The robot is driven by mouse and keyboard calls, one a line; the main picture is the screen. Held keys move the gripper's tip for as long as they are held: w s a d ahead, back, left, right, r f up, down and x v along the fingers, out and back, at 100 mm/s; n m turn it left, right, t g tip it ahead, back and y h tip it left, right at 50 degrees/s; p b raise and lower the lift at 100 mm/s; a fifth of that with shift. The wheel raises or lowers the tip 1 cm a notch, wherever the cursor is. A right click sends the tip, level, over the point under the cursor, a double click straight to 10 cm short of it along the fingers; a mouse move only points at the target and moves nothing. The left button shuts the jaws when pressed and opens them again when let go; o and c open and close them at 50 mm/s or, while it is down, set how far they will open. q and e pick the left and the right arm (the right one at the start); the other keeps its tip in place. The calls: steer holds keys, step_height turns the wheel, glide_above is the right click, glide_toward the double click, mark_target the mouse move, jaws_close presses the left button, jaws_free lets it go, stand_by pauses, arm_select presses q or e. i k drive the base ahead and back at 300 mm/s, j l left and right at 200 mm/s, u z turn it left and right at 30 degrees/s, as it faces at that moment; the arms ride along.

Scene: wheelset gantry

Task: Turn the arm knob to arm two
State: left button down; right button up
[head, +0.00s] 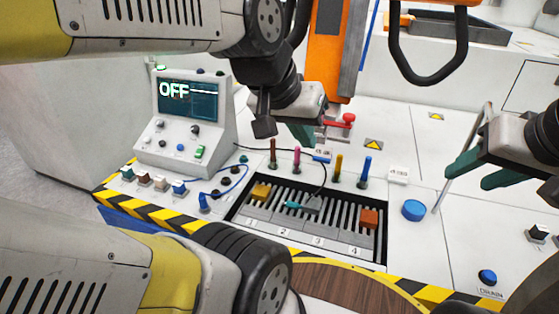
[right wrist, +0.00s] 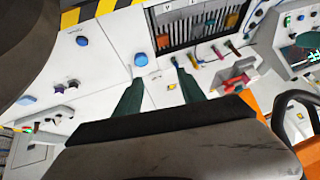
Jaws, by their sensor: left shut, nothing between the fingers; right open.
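Black-topped knobs (head: 538,232) stand at the right edge of the panel in the head view. In the right wrist view similar knobs (right wrist: 70,88) show at the left. I cannot read a marking that tells which is the arm knob, nor its setting. My right gripper (head: 478,178) is open and empty above the panel, up and left of these knobs and apart from them. Its green fingers show in the right wrist view (right wrist: 160,82). My left gripper (head: 304,138) is shut and empty, near a red handle (head: 342,121) behind the row of coloured pegs.
A blue button (head: 413,210) and a DRAIN button (head: 488,277) sit on the white panel. A slotted tray (head: 262,227) holds coloured blocks, with upright pegs behind it. A console (head: 186,118) reads OFF. An orange post (head: 325,50) and a black loop handle (head: 430,75) rise at the back.

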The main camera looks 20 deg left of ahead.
mark_target(160, 122)
steer(key=j+u, duration=0.2)
steer(key=k+j+u, duration=0.2)
steer(key=j, duration=0.25)
steer(key=i+u, duration=0.1)
steer(key=u, duration=1.1)
steer(key=i+j+u, duration=0.3)
steer(key=i+j, duration=0.25)
steer(key=i+j+u, duration=0.3)
steer(key=i+j, duration=0.2)
steer(key=i, duration=0.15)
